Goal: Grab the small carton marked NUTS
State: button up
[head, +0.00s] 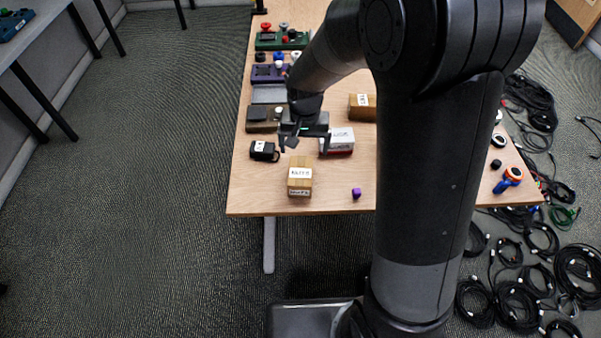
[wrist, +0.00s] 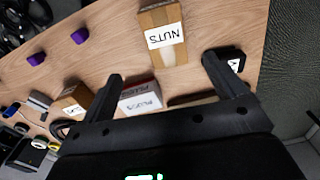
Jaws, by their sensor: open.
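The small carton marked NUTS (head: 300,180) is a brown cardboard box with a white label, standing near the front left edge of the table in the head view. In the wrist view the NUTS carton (wrist: 163,50) lies ahead of the fingers, with its label upside down. My gripper (head: 304,142) is open and empty, beyond the carton and above the table. In the wrist view its two fingers (wrist: 162,85) are spread apart, with the carton beyond the gap between them and not touched.
A white and red box (head: 338,141) stands just right of my gripper. A small black labelled device (head: 264,151) sits left of the NUTS carton. A purple block (head: 356,193) lies to its right. Another brown carton (head: 362,107) is farther back. Bare wood (head: 255,195) surrounds the carton's front.

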aim_at(301, 170)
jog(key=f, duration=0.5)
jog(key=a+f, duration=0.1)
jog(key=f, duration=0.1)
jog(key=shift+w+f, duration=0.25)
jog(key=shift+f, duration=0.05)
jog(key=shift+w+f, duration=0.15)
jog(key=shift+f, duration=1.15)
jog(key=shift+w+f, duration=0.1)
jog(key=shift+f, duration=1.2)
jog(key=c, duration=1.1)
jog(key=shift+r, duration=0.15)
